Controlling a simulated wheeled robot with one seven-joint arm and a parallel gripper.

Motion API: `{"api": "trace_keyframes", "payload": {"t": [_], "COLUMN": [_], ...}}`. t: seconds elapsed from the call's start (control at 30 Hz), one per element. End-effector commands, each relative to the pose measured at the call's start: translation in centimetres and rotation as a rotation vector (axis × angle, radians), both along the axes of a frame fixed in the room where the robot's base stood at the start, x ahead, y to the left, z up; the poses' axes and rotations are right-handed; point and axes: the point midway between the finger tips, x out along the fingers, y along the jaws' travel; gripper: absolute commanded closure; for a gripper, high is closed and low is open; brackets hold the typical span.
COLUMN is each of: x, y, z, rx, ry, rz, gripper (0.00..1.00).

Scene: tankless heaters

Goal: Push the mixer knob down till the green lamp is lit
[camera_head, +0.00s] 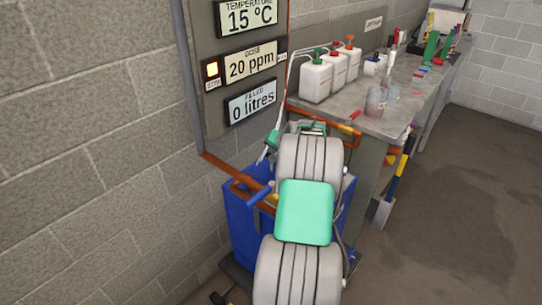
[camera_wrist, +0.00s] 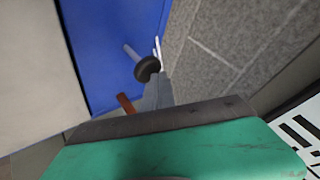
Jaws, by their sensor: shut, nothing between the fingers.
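A blue bin (camera_head: 238,222) stands below the panel, partly behind my arm. Orange-brown pipes (camera_head: 217,165) run beside it. A grey bench (camera_head: 408,100) at the right holds several white bottles (camera_head: 316,80). The floor (camera_head: 450,210) at the right is mostly clear.

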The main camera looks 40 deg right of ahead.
Motion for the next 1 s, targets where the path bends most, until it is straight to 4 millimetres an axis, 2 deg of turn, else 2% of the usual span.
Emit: {"api": "trace_keyframes", "payload": {"t": [1.0], "x": [0.0], "y": [0.0], "z": [-1.4], "rx": [0.002], "ry": [0.002], "rz": [0.0], "gripper": [1.0]}}
